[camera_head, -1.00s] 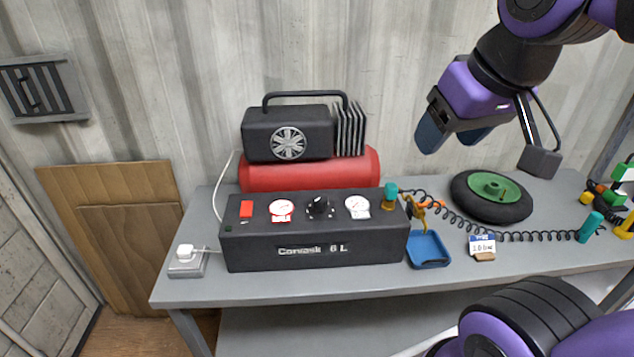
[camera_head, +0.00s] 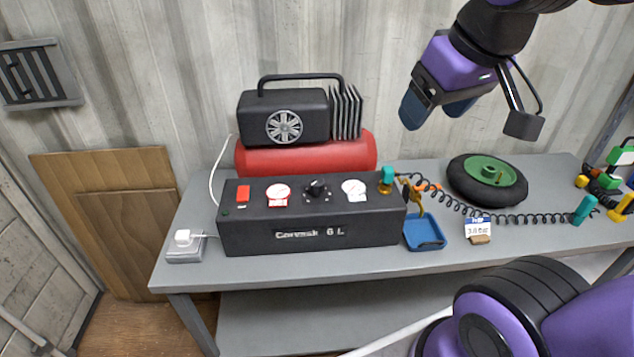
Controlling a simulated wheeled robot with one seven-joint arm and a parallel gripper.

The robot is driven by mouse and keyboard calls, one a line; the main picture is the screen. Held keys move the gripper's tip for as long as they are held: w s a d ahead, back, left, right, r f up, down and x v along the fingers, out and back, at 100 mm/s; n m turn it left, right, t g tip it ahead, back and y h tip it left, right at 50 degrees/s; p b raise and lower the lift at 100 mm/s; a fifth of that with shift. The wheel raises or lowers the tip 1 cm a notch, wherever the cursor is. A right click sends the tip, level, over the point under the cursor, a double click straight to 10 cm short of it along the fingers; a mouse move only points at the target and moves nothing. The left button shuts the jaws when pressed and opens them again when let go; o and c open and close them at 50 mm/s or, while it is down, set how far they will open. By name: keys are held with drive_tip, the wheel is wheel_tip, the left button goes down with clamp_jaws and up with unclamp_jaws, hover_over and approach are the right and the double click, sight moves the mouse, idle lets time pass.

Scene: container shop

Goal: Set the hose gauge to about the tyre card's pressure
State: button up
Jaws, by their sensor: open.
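The black compressor box (camera_head: 310,235) stands on the grey bench. Its top carries a red switch (camera_head: 242,194), a red-marked gauge (camera_head: 278,193), a black knob (camera_head: 316,187) and a white-faced gauge (camera_head: 354,188). Which gauge serves the hose is not clear, and the needles are too small to read. The tyre card (camera_head: 478,228) seems to read 3.0 bar. It stands in front of the tyre (camera_head: 487,181) with its green hub. My gripper (camera_head: 436,112) is open and empty, up in the air behind and right of the box, touching nothing.
A red tank (camera_head: 305,156) with a black motor (camera_head: 285,115) stands behind the box. A blue tray (camera_head: 424,232), a coiled black hose (camera_head: 520,236) and teal fittings lie to the right. A white plug (camera_head: 184,238) sits at left. Bare bench (camera_head: 330,268) runs along the front.

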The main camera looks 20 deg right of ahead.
drive_tip(key=w+f+n+g, duration=0.15)
drive_tip(key=w+n, duration=0.25)
drive_tip(key=w, duration=0.5)
drive_tip(key=n+g, duration=0.3)
drive_tip(key=n, duration=0.9)
hover_over(317, 181)
wheel_tip(317, 181, down, 21)
drive_tip(key=shift+s+a+r, duration=0.1)
drive_tip(key=shift+s, duration=0.05)
wheel_tip(317, 181, down, 10)
drive_tip(key=shift+f, duration=0.1)
drive_tip(key=c, duration=0.9)
